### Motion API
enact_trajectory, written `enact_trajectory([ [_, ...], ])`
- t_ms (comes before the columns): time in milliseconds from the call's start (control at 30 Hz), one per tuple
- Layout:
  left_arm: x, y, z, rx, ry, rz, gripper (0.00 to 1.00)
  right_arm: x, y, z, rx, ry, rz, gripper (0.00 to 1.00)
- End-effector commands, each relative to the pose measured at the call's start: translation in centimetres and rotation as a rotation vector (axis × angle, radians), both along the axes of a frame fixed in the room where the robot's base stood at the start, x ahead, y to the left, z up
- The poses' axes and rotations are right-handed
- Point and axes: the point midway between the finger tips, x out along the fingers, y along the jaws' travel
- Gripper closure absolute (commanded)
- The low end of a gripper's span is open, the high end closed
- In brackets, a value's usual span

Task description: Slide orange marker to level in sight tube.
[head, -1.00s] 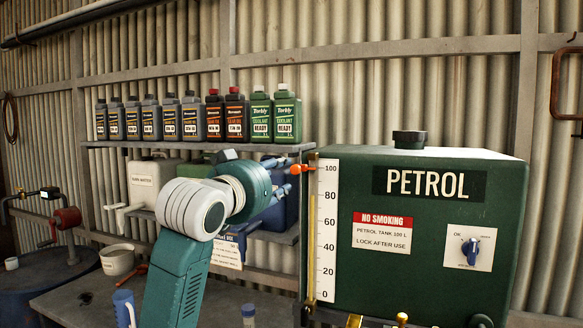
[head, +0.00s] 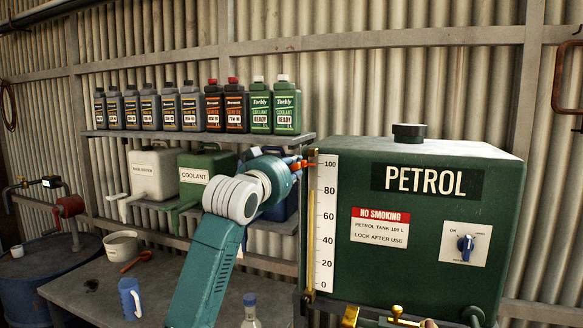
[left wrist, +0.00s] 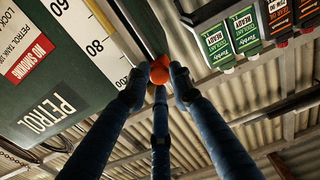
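The orange marker (head: 299,166) sits near the top of the sight tube (head: 311,225), about at the 100 mark of the white scale. The scale (head: 325,240) runs from 0 to 100 on the front of the green petrol tank (head: 412,270). My left gripper (head: 293,168) is at the marker from the left. In the left wrist view its dark blue fingers surround the orange marker (left wrist: 160,73), with the fingertips close beside it. Whether they press on it I cannot tell. My right gripper is not clearly in view.
A shelf (head: 190,134) with several bottles is above and behind my left arm. White and green canisters (head: 152,174) stand below it.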

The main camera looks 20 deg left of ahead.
Motion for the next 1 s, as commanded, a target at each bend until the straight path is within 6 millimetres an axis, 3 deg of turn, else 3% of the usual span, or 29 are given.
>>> enact_trajectory([
  [100, 0.0, 0.0, 0.0, 0.0, -0.001, 0.0, 1.0, 0.0, 0.0, 0.0, 0.0, 0.0, 0.0, 0.6],
  [367, 0.0, 0.0, -0.3, 0.0, -0.002, 0.0, 1.0, 0.0, 0.0, -0.2, 0.0, 0.0, 0.0, 0.6],
  [700, 0.0, 0.0, -6.7, 0.0, 0.0, 0.0, 1.0, 0.0, 0.0, -4.1, 0.0, 0.0, 0.0, 0.6],
  [1000, 0.0, 0.0, -7.2, 0.0, 0.0, 0.0, 1.0, 0.0, 0.0, -4.0, 0.0, 0.0, 0.0, 0.6],
])
